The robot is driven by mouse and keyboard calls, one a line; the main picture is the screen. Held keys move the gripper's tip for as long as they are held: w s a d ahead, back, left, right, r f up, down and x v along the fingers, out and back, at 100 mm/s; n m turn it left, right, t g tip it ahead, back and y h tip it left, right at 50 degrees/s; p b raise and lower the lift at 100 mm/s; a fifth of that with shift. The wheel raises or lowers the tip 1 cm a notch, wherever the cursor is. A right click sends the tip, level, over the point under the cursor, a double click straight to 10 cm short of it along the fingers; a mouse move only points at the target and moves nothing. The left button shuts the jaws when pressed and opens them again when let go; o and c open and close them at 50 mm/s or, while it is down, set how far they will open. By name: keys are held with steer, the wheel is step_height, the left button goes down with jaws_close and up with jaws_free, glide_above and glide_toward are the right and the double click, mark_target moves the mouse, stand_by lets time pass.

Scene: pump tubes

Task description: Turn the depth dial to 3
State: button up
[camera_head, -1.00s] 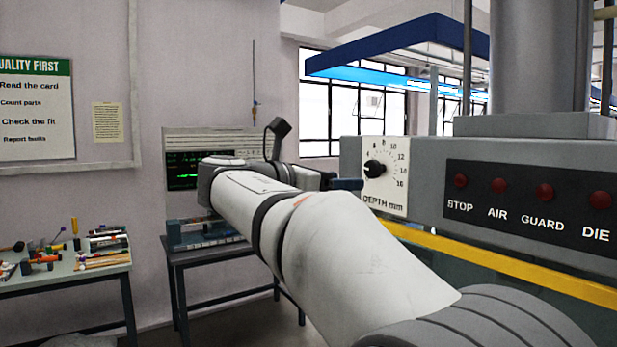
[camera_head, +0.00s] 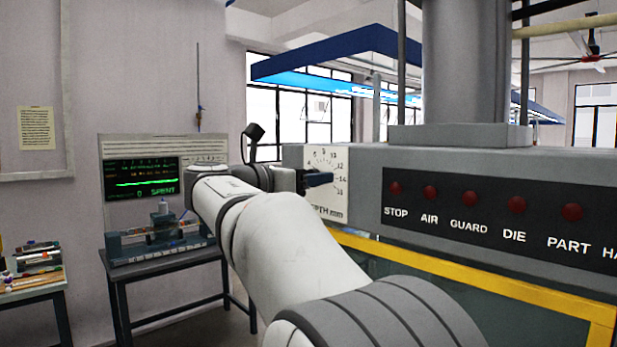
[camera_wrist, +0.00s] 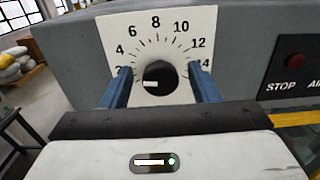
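The depth dial is a white plate (camera_wrist: 135,28) with numbers around a round black knob (camera_wrist: 160,75). In the wrist view 4, 6, 8, 10 and 12 are clear, while 2 and 14 are partly behind the fingers. A small pale mark shows at the knob's lower left. My gripper (camera_wrist: 161,84) is open, its blue fingers on either side of the knob with a visible gap at each side. In the head view my gripper (camera_head: 318,179) is in front of the dial plate (camera_head: 325,208) and hides the knob.
A black panel (camera_head: 480,215) with red lamps, labelled STOP, AIR, GUARD, DIE and PART, is right of the dial. A yellow rail (camera_head: 450,272) runs below. A stand with a green-text screen (camera_head: 141,179) stands at left.

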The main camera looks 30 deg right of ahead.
steer(key=c, duration=0.9)
steer(key=shift+m, duration=0.9)
steer(key=o, duration=0.9)
steer(key=a, duration=0.2)
steer(key=a+b, duration=0.1)
steer(key=a, duration=0.2)
steer(key=s+a, duration=0.1)
steer(key=a, duration=0.1)
steer(key=shift+s+a, duration=0.1)
steer(key=shift+a, duration=0.3)
steer(key=shift+f, duration=0.15)
